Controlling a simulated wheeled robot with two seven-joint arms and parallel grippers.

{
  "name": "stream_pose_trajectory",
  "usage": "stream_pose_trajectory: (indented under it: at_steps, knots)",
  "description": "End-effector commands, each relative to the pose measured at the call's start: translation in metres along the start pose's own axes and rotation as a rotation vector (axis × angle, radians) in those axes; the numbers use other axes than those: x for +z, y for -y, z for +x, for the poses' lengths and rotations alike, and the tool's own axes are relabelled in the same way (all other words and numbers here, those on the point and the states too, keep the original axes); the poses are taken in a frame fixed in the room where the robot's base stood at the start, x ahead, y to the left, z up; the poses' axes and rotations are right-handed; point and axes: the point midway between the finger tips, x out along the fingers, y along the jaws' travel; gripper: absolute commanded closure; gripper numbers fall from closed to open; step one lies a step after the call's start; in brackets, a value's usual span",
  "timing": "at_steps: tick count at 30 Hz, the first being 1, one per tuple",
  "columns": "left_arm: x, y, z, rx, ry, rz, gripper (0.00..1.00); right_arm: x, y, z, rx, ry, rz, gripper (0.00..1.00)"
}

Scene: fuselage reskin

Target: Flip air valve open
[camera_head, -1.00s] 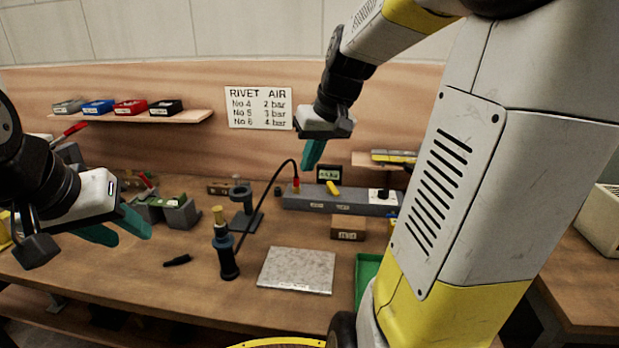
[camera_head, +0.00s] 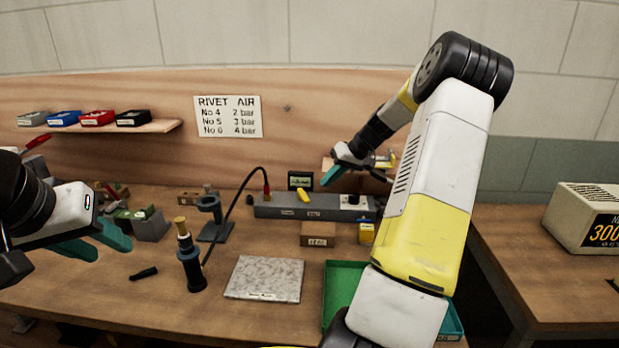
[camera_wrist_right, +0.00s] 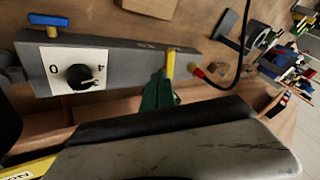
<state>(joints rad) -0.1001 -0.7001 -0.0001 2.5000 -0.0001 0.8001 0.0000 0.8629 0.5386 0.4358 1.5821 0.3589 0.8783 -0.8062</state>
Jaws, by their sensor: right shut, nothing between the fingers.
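The air valve's yellow lever (camera_head: 303,195) sits on top of the long grey air bar (camera_head: 275,211) at the back of the bench, slanting in the head view. In the right wrist view the lever (camera_wrist_right: 170,66) stands up just beyond my right gripper's teal fingertips (camera_wrist_right: 160,88); I cannot tell whether they touch. In the head view my right gripper (camera_head: 333,175) is shut and empty, above the bar and right of the lever. My left gripper (camera_head: 98,242) is open and empty over the left of the bench.
A black knob on a 0-to-4 dial (camera_wrist_right: 78,76) is at the bar's right end. A red fitting and black hose (camera_head: 265,187) join left of the lever. A gauge (camera_head: 300,180) stands behind.

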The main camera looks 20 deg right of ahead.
Motion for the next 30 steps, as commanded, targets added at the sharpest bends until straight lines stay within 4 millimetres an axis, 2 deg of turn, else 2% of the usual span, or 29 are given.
stream_pose_trajectory:
  at_steps: [1,6,12,25,30]
  knots:
    - [0.000,0.000,0.000,0.000,0.000,0.000,0.61,0.001,0.001,0.012,-0.003,0.003,0.000,1.00]
    - [0.000,0.000,0.000,0.000,0.000,0.000,0.61,0.001,0.001,0.042,-0.002,0.004,0.000,1.00]
    - [0.000,0.000,0.000,0.000,0.000,0.000,0.61,0.001,0.000,0.062,0.000,0.002,0.000,1.00]
    - [0.000,0.000,0.000,0.000,0.000,0.000,0.61,0.001,0.001,0.066,0.003,0.000,0.003,1.00]
    - [0.000,0.000,0.000,0.000,0.000,0.000,0.61,0.004,0.008,0.067,0.041,-0.037,0.074,1.00]
